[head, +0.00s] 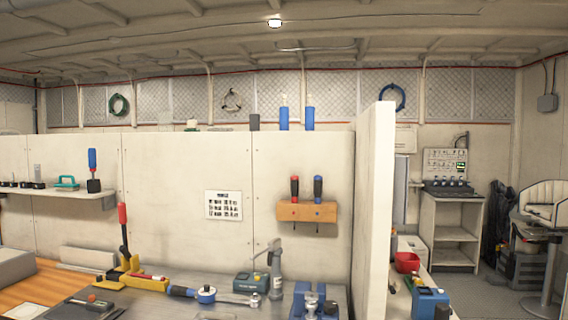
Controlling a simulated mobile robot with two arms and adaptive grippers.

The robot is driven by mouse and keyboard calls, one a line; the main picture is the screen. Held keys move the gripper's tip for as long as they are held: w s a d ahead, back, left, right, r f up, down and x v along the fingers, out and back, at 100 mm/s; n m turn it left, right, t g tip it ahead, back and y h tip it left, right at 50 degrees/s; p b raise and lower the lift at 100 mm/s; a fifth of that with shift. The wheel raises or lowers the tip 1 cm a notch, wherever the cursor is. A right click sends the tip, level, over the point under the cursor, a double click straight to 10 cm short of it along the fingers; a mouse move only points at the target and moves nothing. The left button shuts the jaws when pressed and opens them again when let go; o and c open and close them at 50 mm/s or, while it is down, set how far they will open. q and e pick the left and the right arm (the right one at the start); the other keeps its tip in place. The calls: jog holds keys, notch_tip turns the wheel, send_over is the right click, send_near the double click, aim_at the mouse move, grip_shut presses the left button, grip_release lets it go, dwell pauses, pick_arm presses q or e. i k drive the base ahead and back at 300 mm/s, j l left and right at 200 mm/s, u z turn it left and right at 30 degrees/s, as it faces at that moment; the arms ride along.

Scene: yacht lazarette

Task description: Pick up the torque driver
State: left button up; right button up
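No tool here is clearly labelled as the torque driver. A red-handled driver (295,187) and a blue-handled driver (318,188) stand upright, side by side, in a small wooden rack (307,211) on the white partition. Their lower ends are mostly hidden by the rack. Another upright tool with a blue handle (92,160) and dark base stands on the shelf at left. Neither of my grippers shows in the head view.
The grey bench (240,308) holds a yellow tool with a red-tipped lever (124,235), a teal box (251,282), a grey upright device (275,270) and a blue vise-like fixture (314,300).

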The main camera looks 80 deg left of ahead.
aim_at(91, 157)
jog(key=u, duration=3.9)
jog(key=z, duration=0.35)
jog(key=j+z, duration=0.15)
jog(key=z, duration=0.2)
jog(key=j+z, duration=0.1)
jog(key=z, duration=0.25)
jog(key=j+z, duration=0.25)
jog(key=j, duration=0.25)
jog(key=j+z, duration=0.2)
jog(key=j, duration=0.25)
jog(key=k+j+z, duration=0.1)
jog(key=j+z, duration=0.15)
jog(key=j, duration=0.25)
jog(key=k+j+z, duration=0.1)
jog(key=j+z, duration=0.15)
jog(key=j, duration=0.2)
jog(key=k+j+z, duration=0.2)
jog(key=j, duration=0.25)
jog(key=i, duration=0.05)
